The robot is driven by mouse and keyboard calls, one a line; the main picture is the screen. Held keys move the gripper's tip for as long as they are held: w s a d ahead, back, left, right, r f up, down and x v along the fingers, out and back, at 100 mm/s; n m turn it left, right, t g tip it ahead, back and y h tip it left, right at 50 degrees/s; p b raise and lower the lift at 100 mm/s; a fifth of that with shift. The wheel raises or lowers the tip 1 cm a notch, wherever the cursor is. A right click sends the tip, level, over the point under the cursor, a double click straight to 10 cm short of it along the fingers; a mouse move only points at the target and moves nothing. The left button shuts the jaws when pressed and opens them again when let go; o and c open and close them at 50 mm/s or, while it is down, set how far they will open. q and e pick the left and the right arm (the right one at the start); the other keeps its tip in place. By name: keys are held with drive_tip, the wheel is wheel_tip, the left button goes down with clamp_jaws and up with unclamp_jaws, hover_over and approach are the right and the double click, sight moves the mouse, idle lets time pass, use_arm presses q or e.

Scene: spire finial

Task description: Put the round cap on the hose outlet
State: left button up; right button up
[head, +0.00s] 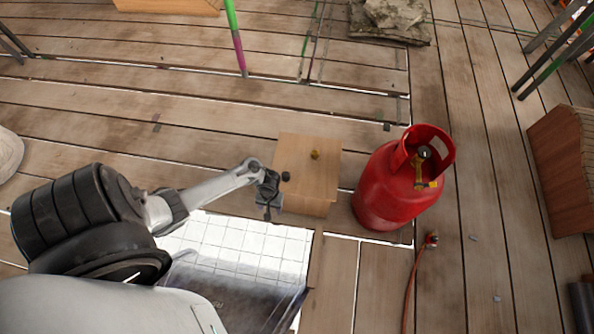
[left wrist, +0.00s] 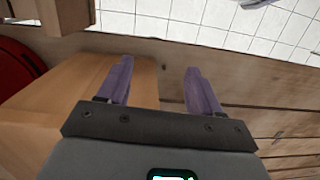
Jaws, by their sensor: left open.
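A small brass-coloured piece (head: 315,154), which looks like the round cap, sits on top of a wooden box (head: 325,180). A red gas cylinder (head: 378,192) stands upright just right of the box. Its brass valve (head: 420,176), probably with the hose outlet, shows inside the collar; the outlet's detail is too small to tell. My left gripper (head: 274,192) is at the box's left edge, left of and nearer than the brass piece. In the left wrist view its two fingers (left wrist: 158,66) are apart with nothing between them. The brass piece is not visible there.
A white-tiled opening (head: 245,246) is below the gripper. A brown box (head: 565,165) stands at the far right. Thin poles (head: 236,38) stand farther back.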

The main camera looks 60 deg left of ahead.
use_arm(q)
drive_tip(key=w+a+r+p, duration=0.3)
drive_tip(key=w+r, duration=0.1)
drive_tip(key=r, duration=0.3)
wheel_tip(320, 180, up, 8)
drive_tip(key=t+p, duration=0.1)
drive_tip(key=p, duration=0.3)
hover_over(288, 174)
drive_tip(key=shift+f+y, duration=0.1)
drive_tip(key=shift+y, duration=0.2)
use_arm(e)
wheel_tip(288, 174, up, 9)
drive_tip(key=d, duration=0.1)
drive_tip(key=shift+s+d+f, duration=0.15)
drive_tip(key=shift+s, duration=0.05)
use_arm(q)
wheel_tip(288, 174, down, 6)
drive_tip(key=b, duration=0.4)
drive_tip(key=shift+s, duration=0.1)
drive_tip(key=shift+r, duration=0.2)
use_arm(e)
wheel_tip(288, 174, down, 4)
drive_tip(key=shift+f, duration=0.1)
